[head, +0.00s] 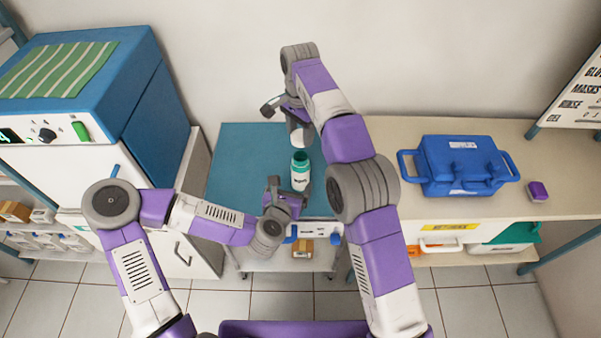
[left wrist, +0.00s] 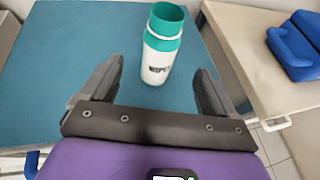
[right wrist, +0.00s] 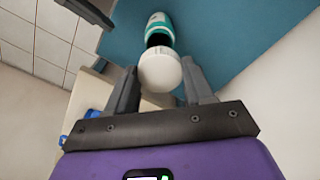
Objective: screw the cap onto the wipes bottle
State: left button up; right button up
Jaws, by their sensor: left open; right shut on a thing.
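The wipes bottle (head: 300,172) stands upright on the teal cart top, white with a green band and an open green neck. It also shows in the left wrist view (left wrist: 160,55), beyond and between the fingers. My left gripper (head: 274,185) is open in front of the bottle; in the left wrist view its fingers (left wrist: 155,90) are wide apart, with no contact visible. My right gripper (head: 284,108) is behind and above the bottle, shut on the white round cap (right wrist: 160,70). In the right wrist view the bottle (right wrist: 158,30) lies beyond the cap, which is apart from the neck in the head view.
The teal cart top (head: 235,160) is otherwise clear. A blue case (head: 460,165) and a small purple box (head: 538,191) sit on the beige counter (head: 400,130) to the right. A blue and white cabinet (head: 150,110) stands close on the left.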

pick_arm(q)
jog(key=x, duration=1.2)
jog(key=shift+f, duration=0.1)
jog(key=shift+s, duration=0.1)
jog(key=c, duration=1.5)
pick_arm(e)
send_over(300, 152)
jog(key=s, duration=0.2)
jog(key=shift+f, duration=2.5)
jog(key=shift+f, duration=0.9)
jog(key=shift+f, duration=0.55)
